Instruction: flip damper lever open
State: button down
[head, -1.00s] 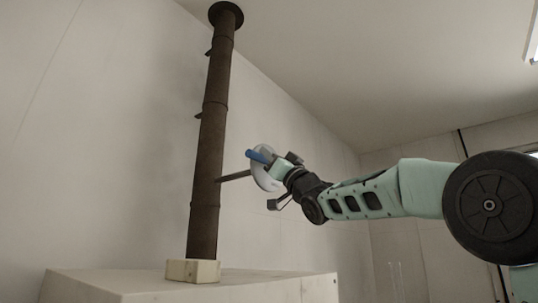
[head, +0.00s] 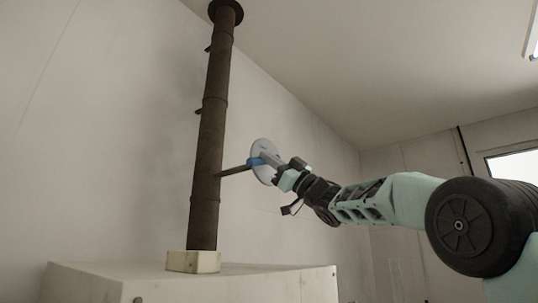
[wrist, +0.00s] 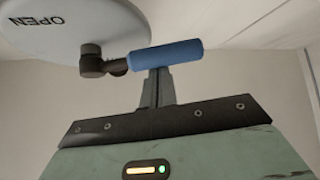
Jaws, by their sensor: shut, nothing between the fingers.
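The damper lever has a blue handle (wrist: 166,54) on a dark pivot (wrist: 96,62), in front of a pale round plate (wrist: 75,22) marked OPEN, which reads upside down in the wrist view. In the head view the plate (head: 262,148) and blue handle (head: 257,161) sit at the end of a rod (head: 235,170) from the dark pipe (head: 209,150). My gripper (wrist: 158,78) is shut, with its fingertips at the blue handle's underside in the wrist view; I cannot tell if they touch. It also shows in the head view (head: 272,160).
The pipe stands in a pale block (head: 193,262) on a white cabinet (head: 240,283). A pale wall is close behind it. The space right of the pipe, around my arm, looks clear. A window (head: 510,166) is at the far right.

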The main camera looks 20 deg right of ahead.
jog(key=w+d+f+n+g+h+p, duration=0.1)
jog(key=w+d+f+n+g+p, duration=0.2)
jog(key=n+g, duration=0.6)
jog(key=shift+d+f+n+p, duration=0.8)
jog(key=shift+n+p, duration=0.55)
jog(key=shift+n, duration=0.25)
jog(key=shift+f, duration=0.1)
jog(key=shift+a, duration=0.15)
